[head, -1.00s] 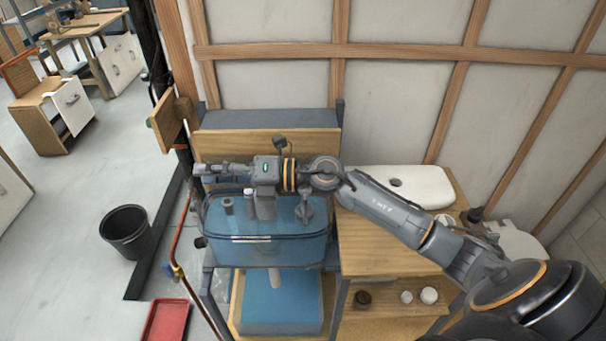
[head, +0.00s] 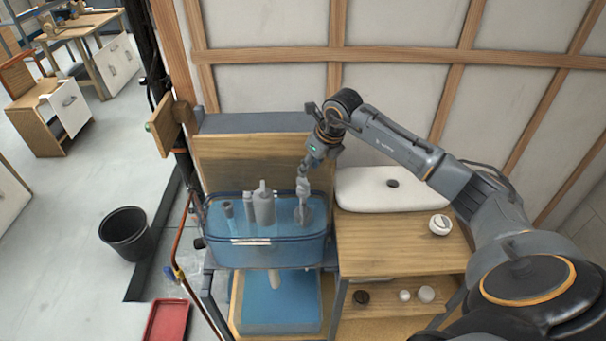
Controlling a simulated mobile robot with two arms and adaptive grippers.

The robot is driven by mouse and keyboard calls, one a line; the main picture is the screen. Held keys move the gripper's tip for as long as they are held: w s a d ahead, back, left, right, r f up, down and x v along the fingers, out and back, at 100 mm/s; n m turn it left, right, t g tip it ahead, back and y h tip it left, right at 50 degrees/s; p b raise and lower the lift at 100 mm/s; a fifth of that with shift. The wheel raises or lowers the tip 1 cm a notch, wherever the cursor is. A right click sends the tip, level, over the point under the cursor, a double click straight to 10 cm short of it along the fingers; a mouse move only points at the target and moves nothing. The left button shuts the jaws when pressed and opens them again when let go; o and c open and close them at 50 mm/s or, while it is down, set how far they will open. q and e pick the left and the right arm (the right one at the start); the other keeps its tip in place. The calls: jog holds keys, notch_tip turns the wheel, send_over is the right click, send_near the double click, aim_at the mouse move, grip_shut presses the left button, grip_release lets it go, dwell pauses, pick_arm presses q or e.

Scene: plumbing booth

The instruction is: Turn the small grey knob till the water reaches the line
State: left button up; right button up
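A clear tank (head: 225,252) holds blue water. White line marks (head: 265,241) run across its front wall. Inside stand a tall grey cylinder (head: 264,207), a thinner grey tube (head: 248,205) and a short grey piece (head: 228,210) on the left. A grey fitting (head: 304,214) is at the right side of the tank. My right gripper (head: 303,186) points down just above this fitting. Its fingers are too small to tell open from shut, or touching from apart. I cannot make out the small knob for certain. My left gripper is out of view.
A white lid (head: 365,192) lies on the wooden bench (head: 385,255) right of the tank, with a round white item (head: 440,225) in front. Small round parts (head: 426,294) sit on the lower shelf. A black bucket (head: 126,235) and red tray (head: 167,322) are left on the floor.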

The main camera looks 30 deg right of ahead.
aim_at(302, 180)
jog(key=p+x, duration=0.1)
jog(key=x, duration=0.6)
grip_shut()
